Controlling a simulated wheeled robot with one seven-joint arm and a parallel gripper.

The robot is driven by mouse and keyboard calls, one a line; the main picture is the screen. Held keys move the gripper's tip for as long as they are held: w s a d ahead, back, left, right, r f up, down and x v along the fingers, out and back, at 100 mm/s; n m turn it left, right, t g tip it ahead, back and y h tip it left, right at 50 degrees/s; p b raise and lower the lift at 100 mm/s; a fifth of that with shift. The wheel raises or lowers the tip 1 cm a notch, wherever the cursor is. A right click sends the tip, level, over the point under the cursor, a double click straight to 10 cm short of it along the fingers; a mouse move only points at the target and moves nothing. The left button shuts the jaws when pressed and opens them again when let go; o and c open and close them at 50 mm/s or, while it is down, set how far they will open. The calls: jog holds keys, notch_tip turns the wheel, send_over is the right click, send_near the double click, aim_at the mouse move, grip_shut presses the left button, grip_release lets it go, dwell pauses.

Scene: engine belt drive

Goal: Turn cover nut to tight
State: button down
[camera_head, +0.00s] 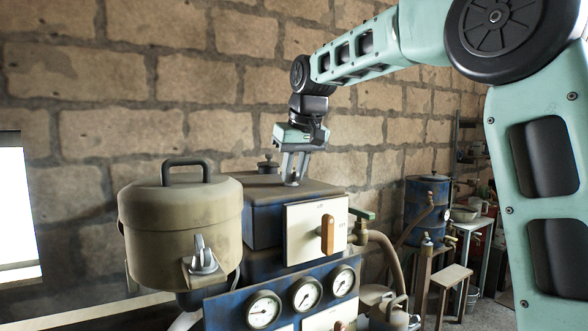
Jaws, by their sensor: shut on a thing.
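A dark knob (268,164) stands on the housing just left of my fingers. A large lidded pot (183,222) with a handle is at left. A white panel with an orange lever (327,234) and several gauges (306,294) face forward. A green-handled tap (361,229) sticks out at right.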

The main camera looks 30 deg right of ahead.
dwell(0.4)
jog(key=c, duration=1.3)
grip_release()
jog(key=v, duration=1.7)
jog(key=shift+r, duration=0.2)
